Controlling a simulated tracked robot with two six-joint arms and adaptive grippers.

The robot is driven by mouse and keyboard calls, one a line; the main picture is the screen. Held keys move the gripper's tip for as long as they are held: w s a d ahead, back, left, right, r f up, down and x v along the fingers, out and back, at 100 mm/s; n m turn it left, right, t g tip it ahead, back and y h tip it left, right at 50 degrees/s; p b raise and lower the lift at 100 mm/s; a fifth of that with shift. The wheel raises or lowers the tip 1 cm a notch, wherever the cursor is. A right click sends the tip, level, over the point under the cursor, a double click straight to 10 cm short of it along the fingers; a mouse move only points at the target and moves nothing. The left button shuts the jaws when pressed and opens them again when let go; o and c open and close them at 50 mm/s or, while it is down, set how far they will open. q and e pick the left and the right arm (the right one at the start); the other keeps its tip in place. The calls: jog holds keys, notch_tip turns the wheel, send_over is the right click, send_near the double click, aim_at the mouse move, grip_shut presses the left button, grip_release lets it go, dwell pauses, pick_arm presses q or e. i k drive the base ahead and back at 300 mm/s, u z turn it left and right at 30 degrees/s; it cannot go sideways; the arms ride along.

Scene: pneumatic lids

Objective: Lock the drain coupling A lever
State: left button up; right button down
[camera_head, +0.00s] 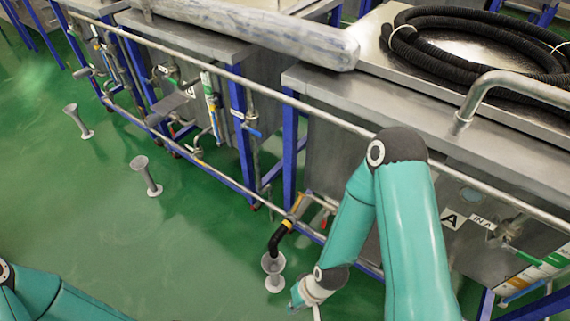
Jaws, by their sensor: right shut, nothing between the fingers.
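The drain coupling (287,226) sits low on the front of the tank marked A, with a yellow band and a black elbow hose. The hose bends down to a grey floor funnel (274,266). A small red handle (324,219) shows just right of the coupling; whether it is the coupling's lever I cannot tell. My right gripper (316,312) is at the bottom edge, below and right of the coupling and apart from it. It is shut and empty, and mostly out of the frame. My left arm shows at the bottom left; its gripper is outside the view.
The steel tank (340,165) and a long horizontal pipe (330,117) stand behind my right arm. Blue frame legs (290,150) rise near the coupling. Other grey floor funnels (147,177) stand to the left. A black coiled hose (470,40) lies on top.

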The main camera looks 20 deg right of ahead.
aim_at(302, 195)
jog(key=u, duration=0.35)
jog(key=k, duration=1)
jog(key=u, duration=0.85)
jog(key=i, duration=1.15)
jog(key=z, duration=1)
jog(key=i, duration=0.55)
jog(key=z, duration=0.5)
